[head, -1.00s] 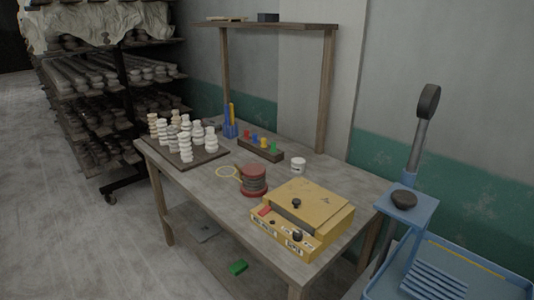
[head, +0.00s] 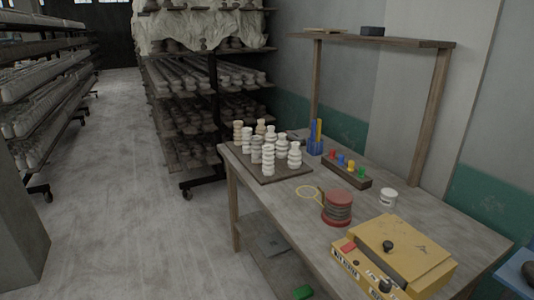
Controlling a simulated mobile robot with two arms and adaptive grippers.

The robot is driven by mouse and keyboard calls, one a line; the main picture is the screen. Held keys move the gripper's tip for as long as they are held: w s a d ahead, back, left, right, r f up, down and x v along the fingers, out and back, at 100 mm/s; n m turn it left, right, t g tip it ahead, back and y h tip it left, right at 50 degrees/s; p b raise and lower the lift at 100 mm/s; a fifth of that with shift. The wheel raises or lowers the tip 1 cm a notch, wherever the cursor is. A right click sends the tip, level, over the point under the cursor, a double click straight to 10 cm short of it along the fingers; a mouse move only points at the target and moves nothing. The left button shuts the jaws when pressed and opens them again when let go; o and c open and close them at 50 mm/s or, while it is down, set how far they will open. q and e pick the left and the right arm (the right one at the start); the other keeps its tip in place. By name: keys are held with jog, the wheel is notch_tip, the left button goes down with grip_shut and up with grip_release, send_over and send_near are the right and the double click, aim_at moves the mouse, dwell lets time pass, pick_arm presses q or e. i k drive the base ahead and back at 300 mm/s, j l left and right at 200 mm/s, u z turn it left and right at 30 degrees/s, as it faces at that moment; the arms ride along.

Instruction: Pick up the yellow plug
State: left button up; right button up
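The yellow plug (head: 351,165) stands in a dark wooden rack (head: 345,175) on the workbench, right of the middle of the head view. A red plug (head: 332,154) and a blue plug (head: 341,160) are to its left in the same rack. A green plug (head: 361,171) is to its right. Neither of my grippers is in view.
The wooden workbench (head: 290,203) also holds a board of pale clay vases, a red spool (head: 337,207), a white jar (head: 388,198) and a yellow box (head: 405,250). An overhead shelf (head: 385,38) stands behind. The floor (head: 120,190) at left is open.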

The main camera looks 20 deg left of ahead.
aim_at(352, 164)
jog(key=i+j+z, duration=0.1)
jog(key=j, duration=0.3)
jog(key=i+j, duration=0.2)
jog(key=j, duration=0.15)
jog(key=i+j+z, duration=0.15)
jog(key=j, duration=0.25)
jog(key=i+j+z, duration=0.1)
jog(key=j, duration=0.3)
jog(key=i+j+z, duration=0.1)
jog(key=j, duration=0.3)
jog(key=i+j, duration=0.15)
jog(key=j, duration=0.3)
jog(key=z, duration=0.05)
